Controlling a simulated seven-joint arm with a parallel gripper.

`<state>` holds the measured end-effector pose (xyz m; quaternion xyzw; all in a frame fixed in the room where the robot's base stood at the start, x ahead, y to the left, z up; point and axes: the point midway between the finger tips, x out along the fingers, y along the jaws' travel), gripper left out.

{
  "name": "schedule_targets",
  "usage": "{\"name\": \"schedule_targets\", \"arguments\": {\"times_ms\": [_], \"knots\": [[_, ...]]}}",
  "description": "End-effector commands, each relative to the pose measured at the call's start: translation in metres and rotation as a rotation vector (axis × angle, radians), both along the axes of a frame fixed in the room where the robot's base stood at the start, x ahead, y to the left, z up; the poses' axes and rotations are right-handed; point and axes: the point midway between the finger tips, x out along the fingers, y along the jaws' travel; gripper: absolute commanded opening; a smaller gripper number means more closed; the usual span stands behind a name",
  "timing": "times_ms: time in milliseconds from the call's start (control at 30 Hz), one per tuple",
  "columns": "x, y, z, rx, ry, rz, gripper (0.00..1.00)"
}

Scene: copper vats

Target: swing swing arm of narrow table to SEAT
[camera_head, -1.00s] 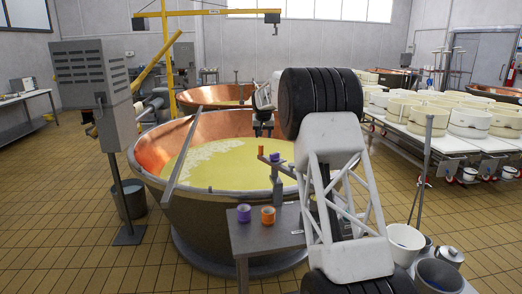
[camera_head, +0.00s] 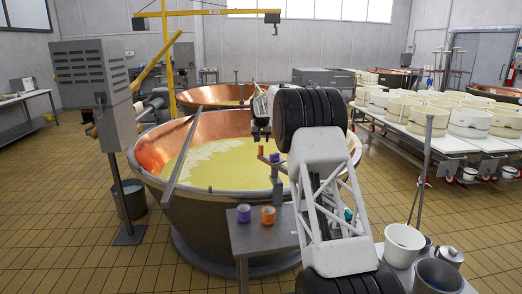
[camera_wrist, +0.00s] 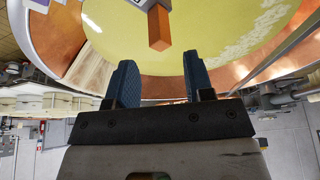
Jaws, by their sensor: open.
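The narrow table (camera_head: 252,240) stands in front of the large copper vat. A grey post (camera_head: 277,188) rises from it and carries the swing arm (camera_head: 269,163), a short bar over the vat's rim. An upright orange peg (camera_head: 261,150) stands at the bar's left end, with a purple piece (camera_head: 274,157) beside it. My gripper (camera_head: 261,137) is just above the orange peg. In the wrist view my gripper (camera_wrist: 159,68) is open and empty. The orange peg (camera_wrist: 159,29) is beyond the fingertips, roughly midway between them. I cannot make out a SEAT marking.
A purple cup (camera_head: 244,213) and an orange cup (camera_head: 268,216) stand on the narrow table. The copper vat (camera_head: 160,152) holds yellow curd, and a long grey bar (camera_head: 183,150) crosses its left rim. Buckets (camera_head: 404,241) stand at lower right. My arm hides part of the table.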

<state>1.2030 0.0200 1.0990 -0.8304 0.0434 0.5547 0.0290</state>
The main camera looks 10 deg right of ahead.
Motion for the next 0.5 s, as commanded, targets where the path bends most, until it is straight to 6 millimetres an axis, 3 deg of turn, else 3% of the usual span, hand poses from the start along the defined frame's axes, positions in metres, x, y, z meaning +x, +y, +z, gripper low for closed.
{"name": "schedule_targets", "arguments": {"times_ms": [500], "knots": [[0.019,-0.002,-0.048,0.0,0.001,0.0,0.48]]}}
